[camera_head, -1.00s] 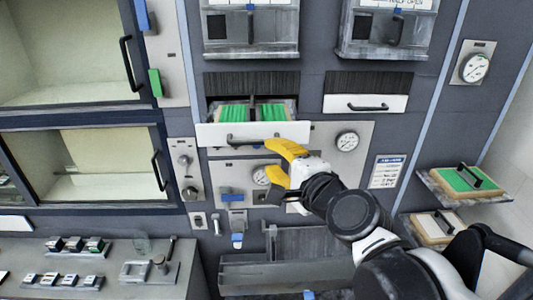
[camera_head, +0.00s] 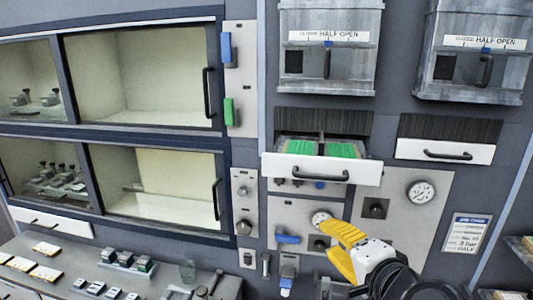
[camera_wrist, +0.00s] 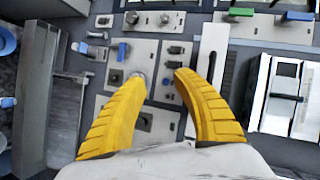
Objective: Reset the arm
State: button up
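My gripper (camera_head: 343,252) has yellow ribbed fingers and is in the lower middle of the head view, in front of the grey control panel and below the open drawer. In the wrist view my gripper (camera_wrist: 160,75) shows its two fingers spread apart with nothing between them. The panel (camera_wrist: 140,60) with knobs and a blue lever lies beyond the fingertips. The drawer (camera_head: 321,170) is pulled out, with a white front, a dark handle and green contents. My gripper is apart from its handle.
Glass-fronted cabinets (camera_head: 140,80) fill the left. Two grey hatches marked half open, the nearer (camera_head: 328,50), hang above. A closed drawer (camera_head: 446,152) is at right. A bench (camera_head: 60,262) with small blocks is at lower left. A job card (camera_head: 466,232) hangs at right.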

jog(key=s+d+f+n+g+h+b, duration=0.1)
jog(key=s+f+n+g+b, duration=0.1)
jog(key=f+b, duration=0.6)
jog(key=s+d+f+n+g+h+b, duration=0.1)
jog(key=s+f+n+b, duration=0.3)
jog(key=f, duration=1.3)
jog(key=s+d+f+n+g+h+b, duration=0.1)
jog(key=s+d+f+n+g+b, duration=0.1)
jog(key=f+n+b, duration=0.4)
notch_tip(320, 180, down, 7)
jog(key=s+g+b, duration=0.1)
jog(key=g+b, duration=0.1)
jog(key=b, duration=0.3)
jog(key=shift+s+d+n+b, duration=0.15)
jog(key=shift+s+n+b, duration=0.2)
jog(key=shift+n+b, duration=0.05)
